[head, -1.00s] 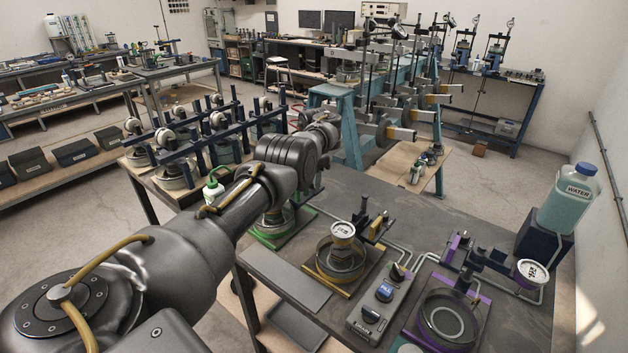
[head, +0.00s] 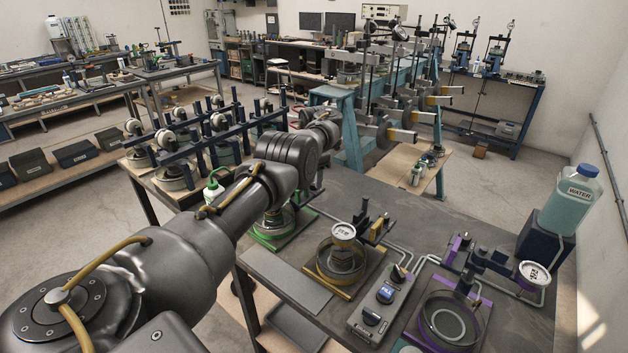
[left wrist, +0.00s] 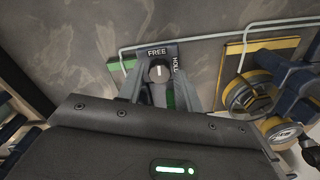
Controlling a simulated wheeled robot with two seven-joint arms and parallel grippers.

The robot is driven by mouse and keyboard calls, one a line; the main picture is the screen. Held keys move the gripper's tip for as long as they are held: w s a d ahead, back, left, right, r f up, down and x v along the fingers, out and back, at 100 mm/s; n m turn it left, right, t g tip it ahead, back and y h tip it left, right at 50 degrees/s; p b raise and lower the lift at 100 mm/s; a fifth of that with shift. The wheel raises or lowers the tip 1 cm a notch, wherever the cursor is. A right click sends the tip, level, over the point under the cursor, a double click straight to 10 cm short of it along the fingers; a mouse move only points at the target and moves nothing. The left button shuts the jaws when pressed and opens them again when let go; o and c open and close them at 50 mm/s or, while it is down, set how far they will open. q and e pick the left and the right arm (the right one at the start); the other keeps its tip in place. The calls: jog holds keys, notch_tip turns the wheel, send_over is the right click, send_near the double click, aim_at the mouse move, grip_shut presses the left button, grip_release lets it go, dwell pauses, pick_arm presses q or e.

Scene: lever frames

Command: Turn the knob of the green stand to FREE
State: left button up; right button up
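The green stand (head: 280,228) is at the left end of the dark table in the head view, partly hidden behind my left arm. In the left wrist view its dark round knob (left wrist: 159,72) sits on a plate marked FREE above it and HOLD to its right. The white mark on the knob appears to point up at FREE. My left gripper (left wrist: 160,78) has one finger on each side of the knob, with a gap between the fingers; I cannot tell whether either finger touches it. My right gripper is not in view.
To the right of the green stand is a yellow stand (head: 340,262), then a grey control box (head: 382,300) and a purple stand (head: 447,318). A water bottle (head: 570,203) stands at the far right.

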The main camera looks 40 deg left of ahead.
pick_arm(q)
notch_tip(320, 180, up, 10)
jog(key=b, duration=0.1)
jog(key=shift+s+f, duration=0.1)
dwell(0.6)
